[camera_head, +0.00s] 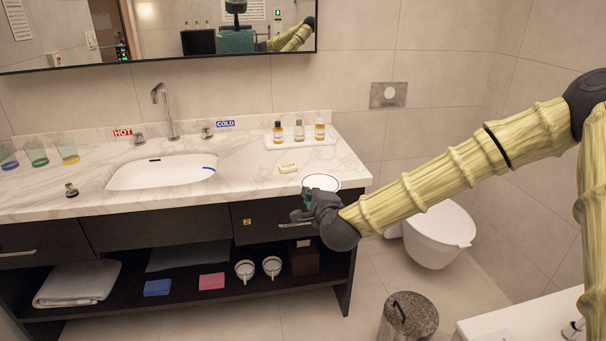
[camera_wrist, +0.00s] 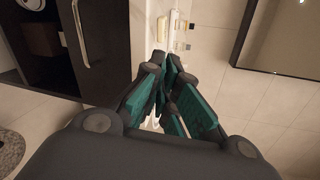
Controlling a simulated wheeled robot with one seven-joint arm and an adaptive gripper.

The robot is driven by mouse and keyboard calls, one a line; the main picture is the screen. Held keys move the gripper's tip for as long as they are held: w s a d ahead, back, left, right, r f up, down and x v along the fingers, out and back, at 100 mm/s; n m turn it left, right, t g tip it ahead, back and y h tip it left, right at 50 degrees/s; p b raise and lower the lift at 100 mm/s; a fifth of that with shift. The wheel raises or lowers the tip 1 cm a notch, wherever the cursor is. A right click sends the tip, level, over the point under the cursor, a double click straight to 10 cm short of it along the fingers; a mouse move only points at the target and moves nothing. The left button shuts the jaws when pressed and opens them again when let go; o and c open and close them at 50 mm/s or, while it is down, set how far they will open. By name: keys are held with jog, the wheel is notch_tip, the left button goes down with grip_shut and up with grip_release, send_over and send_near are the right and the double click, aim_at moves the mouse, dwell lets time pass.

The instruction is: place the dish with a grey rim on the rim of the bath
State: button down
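A round white dish with a dark grey rim (camera_head: 321,183) shows at the front right of the marble counter, just above and behind my gripper (camera_head: 305,211). I cannot tell whether it rests on the counter or is held. In the wrist view my gripper's teal-padded fingers (camera_wrist: 163,58) converge with their tips close together. A small pale patch shows between the fingers, but I cannot tell what it is. The dish is not clearly visible there. What seems to be the bath's white rim (camera_head: 500,322) is at the bottom right in the head view, well away from my gripper.
The sink (camera_head: 150,174) is to the left. Cups sit on the lower shelf.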

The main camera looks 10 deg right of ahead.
jog(key=s+d+f+p, duration=0.1)
jog(key=s+f+p, duration=0.2)
jog(key=s+f, duration=0.6)
jog(key=s+d+f+m+h+p, duration=0.1)
jog(key=s+f+p, duration=0.3)
jog(key=s+f, duration=0.5)
jog(key=s+d, duration=0.1)
jog(key=s, duration=0.2)
jog(key=shift+f, duration=0.35)
